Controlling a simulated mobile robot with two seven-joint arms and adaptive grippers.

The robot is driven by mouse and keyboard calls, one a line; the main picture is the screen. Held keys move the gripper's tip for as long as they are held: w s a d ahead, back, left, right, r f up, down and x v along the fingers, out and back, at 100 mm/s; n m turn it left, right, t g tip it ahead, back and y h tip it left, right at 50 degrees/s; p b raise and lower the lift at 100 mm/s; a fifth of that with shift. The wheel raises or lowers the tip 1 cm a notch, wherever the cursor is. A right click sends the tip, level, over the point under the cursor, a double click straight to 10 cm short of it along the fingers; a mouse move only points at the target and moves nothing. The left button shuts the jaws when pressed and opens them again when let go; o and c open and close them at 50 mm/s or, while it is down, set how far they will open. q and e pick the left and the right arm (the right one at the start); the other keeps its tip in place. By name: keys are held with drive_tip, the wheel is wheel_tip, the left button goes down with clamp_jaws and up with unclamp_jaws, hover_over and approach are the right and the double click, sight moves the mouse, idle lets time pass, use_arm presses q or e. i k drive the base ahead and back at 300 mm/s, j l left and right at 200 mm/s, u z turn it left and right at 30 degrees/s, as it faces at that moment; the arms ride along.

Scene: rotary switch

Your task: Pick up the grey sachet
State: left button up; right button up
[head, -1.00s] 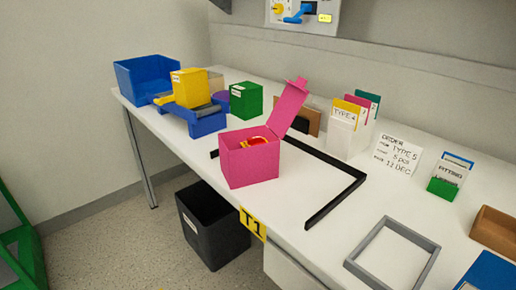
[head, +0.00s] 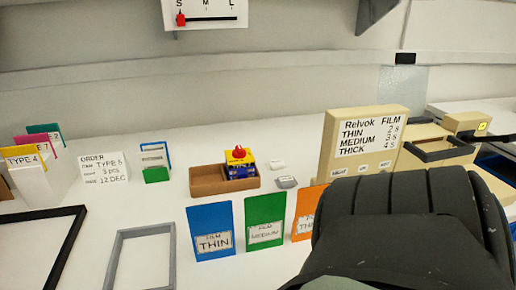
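A small grey sachet (head: 287,182) lies flat on the white table, just right of a brown tray. A small white piece (head: 277,165) lies a little behind it, apart from it. A large dark part of my own arm fills the lower right of the head view, and no fingertips show on it. Neither gripper is in view.
The brown tray (head: 207,186) holds a blue and yellow item with a red top (head: 240,160). Blue (head: 211,230), green (head: 265,221) and orange (head: 304,212) film cards stand in front of the sachet. A beige Relvok film box (head: 362,142) stands to its right. A grey frame (head: 142,268) lies front left.

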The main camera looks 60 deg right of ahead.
sight(287, 182)
drive_tip(key=z, duration=2.1)
drive_tip(key=i+l, duration=0.1)
drive_tip(key=l, duration=0.45)
